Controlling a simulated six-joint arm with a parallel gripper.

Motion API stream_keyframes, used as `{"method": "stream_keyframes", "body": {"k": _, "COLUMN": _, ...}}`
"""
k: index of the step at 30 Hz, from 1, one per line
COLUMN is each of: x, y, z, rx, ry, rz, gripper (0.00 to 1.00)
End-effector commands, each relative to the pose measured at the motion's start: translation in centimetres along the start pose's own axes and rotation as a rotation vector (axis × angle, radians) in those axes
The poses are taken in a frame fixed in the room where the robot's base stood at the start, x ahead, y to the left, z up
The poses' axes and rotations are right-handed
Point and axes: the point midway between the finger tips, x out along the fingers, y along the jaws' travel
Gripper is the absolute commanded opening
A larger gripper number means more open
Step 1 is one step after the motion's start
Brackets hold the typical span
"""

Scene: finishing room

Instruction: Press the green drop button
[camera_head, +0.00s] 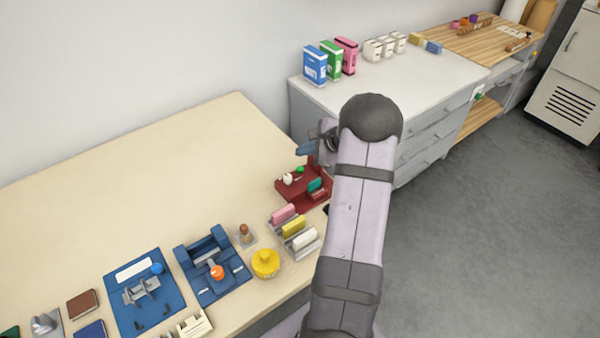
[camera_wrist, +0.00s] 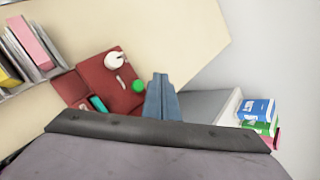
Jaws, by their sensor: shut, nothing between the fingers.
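The green drop button (camera_head: 300,169) is a small round green knob near the back edge of a dark red device (camera_head: 290,191) at the table's right end. In the wrist view the green button (camera_wrist: 138,86) shows just left of my blue gripper fingers (camera_wrist: 160,80), on the red device (camera_wrist: 92,72). My gripper (camera_head: 302,150) is shut and empty. In the head view it appears just behind the button, apart from it; its exact height is hard to tell. My arm covers part of the device's right side.
The red device also carries a white knob (camera_head: 288,179) and a teal piece (camera_head: 315,184). A rack of pink, yellow and white blocks (camera_head: 293,227) stands in front. Blue, green and pink boxes (camera_head: 330,62) stand on the grey cabinet (camera_head: 420,85) behind. The table's back left is clear.

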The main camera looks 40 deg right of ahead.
Motion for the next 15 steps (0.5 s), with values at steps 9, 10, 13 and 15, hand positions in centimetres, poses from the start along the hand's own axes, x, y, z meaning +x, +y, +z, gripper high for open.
{"method": "stream_keyframes", "body": {"k": 9, "x": 2.5, "y": 1.8, "z": -1.9, "rx": -0.001, "ry": 0.0, "rz": 0.0, "gripper": 0.0}}
{"method": "stream_keyframes", "body": {"k": 10, "x": 2.6, "y": 1.9, "z": -1.9, "rx": -0.001, "ry": 0.0, "rz": 0.0, "gripper": 0.0}}
{"method": "stream_keyframes", "body": {"k": 13, "x": 2.8, "y": 2.0, "z": -2.0, "rx": -0.001, "ry": 0.0, "rz": -0.001, "gripper": 0.0}}
{"method": "stream_keyframes", "body": {"k": 15, "x": 2.8, "y": 2.0, "z": -2.1, "rx": 0.0, "ry": 0.0, "rz": -0.001, "gripper": 0.0}}
